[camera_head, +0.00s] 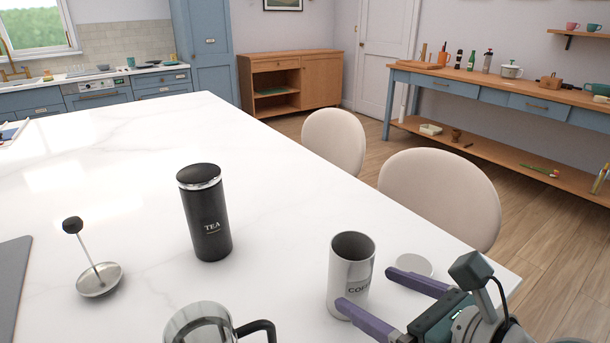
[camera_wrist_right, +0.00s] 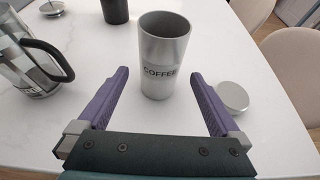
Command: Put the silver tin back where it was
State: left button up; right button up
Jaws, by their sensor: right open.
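The silver tin (camera_head: 350,272), marked COFFEE, stands upright and without a lid on the white table. In the right wrist view the tin (camera_wrist_right: 164,60) stands ahead of my right gripper, roughly centred between its fingers. My right gripper (camera_head: 377,288) is open, its purple fingers apart near the tin, holding nothing. In the right wrist view the gripper (camera_wrist_right: 160,82) also shows wide open. A round pale lid (camera_head: 413,265) lies flat on the table to the right of the tin; it also shows in the wrist view (camera_wrist_right: 233,96). My left gripper is not in view.
A black tea tin (camera_head: 207,222) with its lid on stands left of the silver tin. A glass press jug (camera_head: 200,325) with a black handle is at the front, its plunger (camera_head: 98,280) further left. Pale chairs (camera_head: 440,195) line the table's right edge.

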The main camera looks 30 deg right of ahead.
jog(key=v, duration=0.6)
jog(key=s+a+r+n+g+y, duration=0.1)
jog(key=s+a+n+g+y, duration=0.15)
jog(key=a+n, duration=0.65)
jog(key=s+a+r+n+g+y, duration=0.1)
jog(key=a+n+g+y, duration=0.2)
jog(key=n, duration=1.1)
jog(key=s+d+n+g+h, duration=0.4)
jog(key=s+d+n+h, duration=0.1)
jog(key=n, duration=0.9)
jog(key=shift+s+r+h, duration=0.25)
jog(key=shift+s+h, duration=0.4)
jog(key=shift+s, duration=0.1)
